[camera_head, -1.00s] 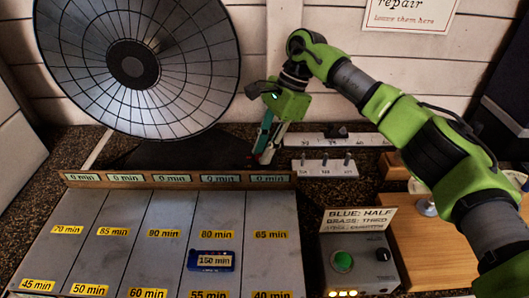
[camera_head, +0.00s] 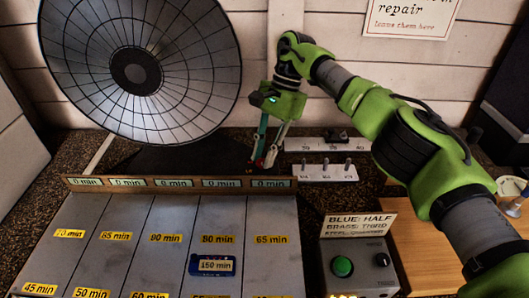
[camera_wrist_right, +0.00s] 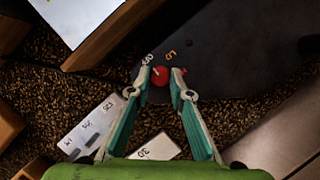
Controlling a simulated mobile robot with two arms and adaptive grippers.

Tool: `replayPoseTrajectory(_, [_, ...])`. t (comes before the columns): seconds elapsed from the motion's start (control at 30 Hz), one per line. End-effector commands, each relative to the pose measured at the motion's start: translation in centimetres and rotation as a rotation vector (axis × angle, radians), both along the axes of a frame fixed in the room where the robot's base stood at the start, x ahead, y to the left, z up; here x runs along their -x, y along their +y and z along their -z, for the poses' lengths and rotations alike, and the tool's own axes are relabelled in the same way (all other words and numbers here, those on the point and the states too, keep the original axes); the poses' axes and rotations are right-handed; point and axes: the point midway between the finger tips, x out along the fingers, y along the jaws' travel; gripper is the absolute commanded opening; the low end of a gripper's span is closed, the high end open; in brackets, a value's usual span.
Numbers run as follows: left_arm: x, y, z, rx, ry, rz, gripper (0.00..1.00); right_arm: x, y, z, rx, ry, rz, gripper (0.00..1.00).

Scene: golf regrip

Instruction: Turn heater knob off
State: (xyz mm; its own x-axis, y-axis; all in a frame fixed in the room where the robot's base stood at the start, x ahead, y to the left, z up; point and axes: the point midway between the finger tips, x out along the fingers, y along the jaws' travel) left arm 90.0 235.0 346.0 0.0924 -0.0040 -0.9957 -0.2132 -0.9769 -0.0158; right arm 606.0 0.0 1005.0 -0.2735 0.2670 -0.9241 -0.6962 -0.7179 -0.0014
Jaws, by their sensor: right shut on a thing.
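The heater knob is a small red knob (camera_wrist_right: 160,76) with a pale pointer mark, on a dark base plate (camera_wrist_right: 225,45) in the right wrist view. Orange markings stand beside it on the plate. My right gripper (camera_wrist_right: 162,82) is shut on the red knob, with one fingertip at each side of it. In the head view my right gripper (camera_head: 266,160) points down at the foot of the large round grid dish (camera_head: 190,60), and the knob is mostly hidden there. My left gripper is not in view.
A white numbered strip (camera_head: 306,145) and a pegged white block (camera_head: 326,173) lie right of the gripper. A wooden ledge with time displays (camera_head: 180,184) runs in front, before grey lanes (camera_head: 120,215). A control box (camera_head: 360,265) with a green button stands at the front right.

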Motion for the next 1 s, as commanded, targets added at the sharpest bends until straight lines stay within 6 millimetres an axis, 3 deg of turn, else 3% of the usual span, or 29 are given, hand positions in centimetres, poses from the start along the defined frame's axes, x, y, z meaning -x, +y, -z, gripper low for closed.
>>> replayPoseTrajectory(0.1, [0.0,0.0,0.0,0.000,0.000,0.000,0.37,0.1,0.0,0.2,0.001,0.002,-0.002,0.00])
replayPoseTrajectory(0.13, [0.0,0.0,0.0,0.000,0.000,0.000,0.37,0.1,0.0,0.2,0.001,0.002,-0.002,0.25])
replayPoseTrajectory(0.2, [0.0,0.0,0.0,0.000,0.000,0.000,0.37,0.1,0.0,0.2,0.001,0.002,-0.002,0.37])
replayPoseTrajectory(0.63, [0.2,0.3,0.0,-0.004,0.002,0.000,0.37,0.0,0.1,-0.8,0.000,0.000,0.000,0.37])
replayPoseTrajectory(1.0, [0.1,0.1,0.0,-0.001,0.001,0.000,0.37,0.0,0.1,-7.7,0.001,-0.001,0.000,0.37])
